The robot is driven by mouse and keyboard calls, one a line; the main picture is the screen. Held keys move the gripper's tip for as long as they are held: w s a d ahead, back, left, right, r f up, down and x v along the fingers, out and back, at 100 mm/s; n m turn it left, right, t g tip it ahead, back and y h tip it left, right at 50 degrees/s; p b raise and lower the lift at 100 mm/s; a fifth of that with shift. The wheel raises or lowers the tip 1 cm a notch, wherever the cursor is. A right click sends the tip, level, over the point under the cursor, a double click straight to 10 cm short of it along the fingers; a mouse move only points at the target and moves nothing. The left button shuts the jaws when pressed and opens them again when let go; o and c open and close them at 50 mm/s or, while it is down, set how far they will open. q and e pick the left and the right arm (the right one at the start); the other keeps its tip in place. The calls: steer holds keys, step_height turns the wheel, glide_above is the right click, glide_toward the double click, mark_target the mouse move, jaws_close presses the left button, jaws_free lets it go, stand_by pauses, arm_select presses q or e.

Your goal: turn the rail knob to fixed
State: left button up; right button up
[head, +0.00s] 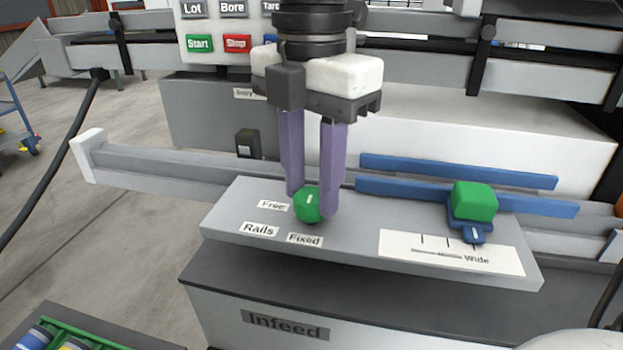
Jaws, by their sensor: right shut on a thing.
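The rail knob (309,206) is a round green knob with a white mark on its top. It sits on the grey panel (345,222) beside the labels "Free" (273,206) and "Fixed" (304,240). The white mark runs nearly straight up and down in the picture, and I cannot tell which label it points to. My right gripper (310,204) comes down from above with its purple fingers on both sides of the knob, shut on it. My left gripper is not in view.
A green block slider (474,202) on a blue base stands right of the knob by a "Wide" scale (440,255). Blue rails (458,171) lie behind it. A button panel with "Start" (199,44) is behind my arm. A green-edged crate (62,326) is bottom left.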

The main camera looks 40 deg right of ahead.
mark_target(311, 195)
steer(key=shift+r, duration=0.15)
steer(key=o, duration=1)
steer(key=shift+o, duration=0.2)
step_height(311, 195, up, 10)
